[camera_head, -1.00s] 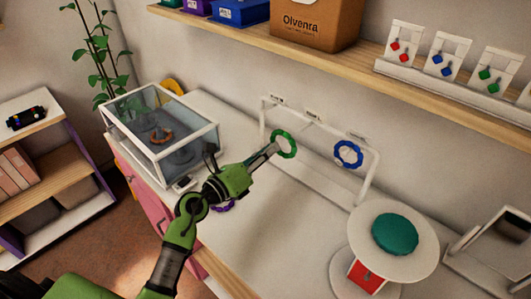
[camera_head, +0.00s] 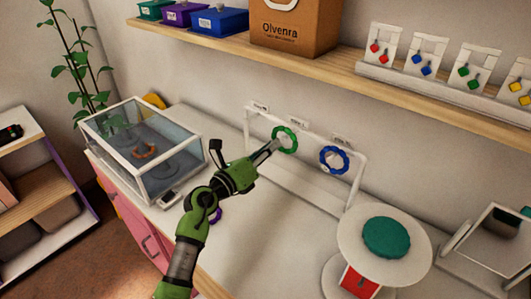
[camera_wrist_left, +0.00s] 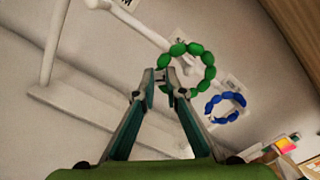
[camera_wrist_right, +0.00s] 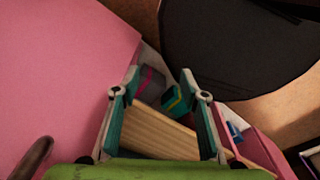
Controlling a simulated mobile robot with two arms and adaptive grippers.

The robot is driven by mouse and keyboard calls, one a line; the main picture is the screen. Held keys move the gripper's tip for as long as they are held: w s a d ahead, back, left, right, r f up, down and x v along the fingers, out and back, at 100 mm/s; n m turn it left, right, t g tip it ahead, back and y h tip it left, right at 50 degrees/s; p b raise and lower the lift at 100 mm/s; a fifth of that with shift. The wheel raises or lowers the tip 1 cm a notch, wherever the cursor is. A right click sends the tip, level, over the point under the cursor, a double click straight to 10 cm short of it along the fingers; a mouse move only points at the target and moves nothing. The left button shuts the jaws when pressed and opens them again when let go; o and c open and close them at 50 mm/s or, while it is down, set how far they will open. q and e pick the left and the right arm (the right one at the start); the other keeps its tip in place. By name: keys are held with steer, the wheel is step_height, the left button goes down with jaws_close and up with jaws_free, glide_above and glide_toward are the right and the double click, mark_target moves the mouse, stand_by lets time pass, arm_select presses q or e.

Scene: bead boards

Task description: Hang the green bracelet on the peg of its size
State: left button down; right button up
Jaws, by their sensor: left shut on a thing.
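The green bracelet (camera_head: 294,140), a ring of green beads, is pinched at its edge by my left gripper (camera_head: 277,146), held up at the white rack (camera_head: 366,178). In the left wrist view the fingertips (camera_wrist_left: 160,76) are shut on the lower left of the bracelet (camera_wrist_left: 209,73). A pale peg end (camera_wrist_left: 187,69) shows through the ring; I cannot tell whether the ring is around it or in front of it. A blue bracelet (camera_head: 346,160) hangs on the rack to the right. My right gripper (camera_wrist_right: 153,88) is open and empty, away from the rack.
A purple bracelet (camera_head: 217,216) lies on the table, partly hidden by my arm. A glass display case (camera_head: 140,182) stands at left. A round white stand (camera_head: 350,232) with a teal cushion (camera_head: 384,237) stands at right. A wooden shelf (camera_head: 320,66) runs above the rack.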

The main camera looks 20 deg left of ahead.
arm_select(q)
steer(key=shift+b+x, duration=0.65)
steer(key=shift+x, duration=0.85)
steer(key=shift+w+f, duration=0.1)
steer(key=shift+f, duration=0.65)
steer(key=c, duration=2)
jaws_free()
steer(key=v, duration=1.2)
